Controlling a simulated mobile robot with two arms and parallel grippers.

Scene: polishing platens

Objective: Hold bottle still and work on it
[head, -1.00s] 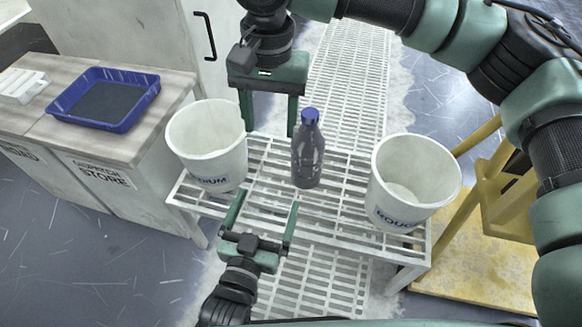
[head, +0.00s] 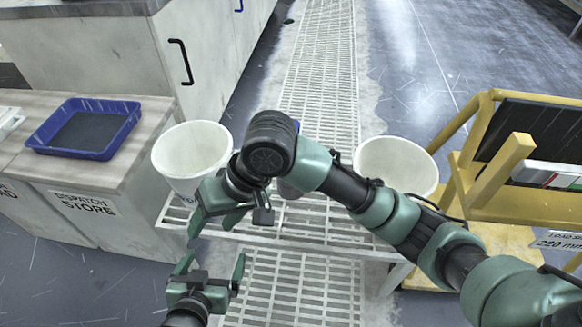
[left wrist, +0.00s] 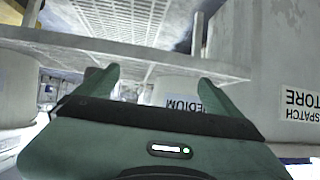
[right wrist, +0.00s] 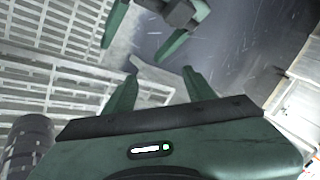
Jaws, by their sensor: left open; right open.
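The bottle, a dark one with a blue cap (head: 296,126), stands on the white slatted rack (head: 320,216). In the head view my right arm hides most of it. My right gripper (head: 215,226) is open and empty, to the left of and nearer than the bottle, over the rack's front edge. My left gripper (head: 212,266) is open and empty just below it, with fingers pointing up the picture. The right wrist view shows the left gripper's fingers past the right gripper's own fingertips (right wrist: 160,74). I cannot tell whether the two grippers touch.
White buckets stand on the rack at left (head: 190,150) and right (head: 385,160). The left one's MEDIUM label (left wrist: 185,102) shows upside down in the left wrist view. A blue tray (head: 50,150) lies on the left bench. A yellow frame (head: 455,190) stands at right.

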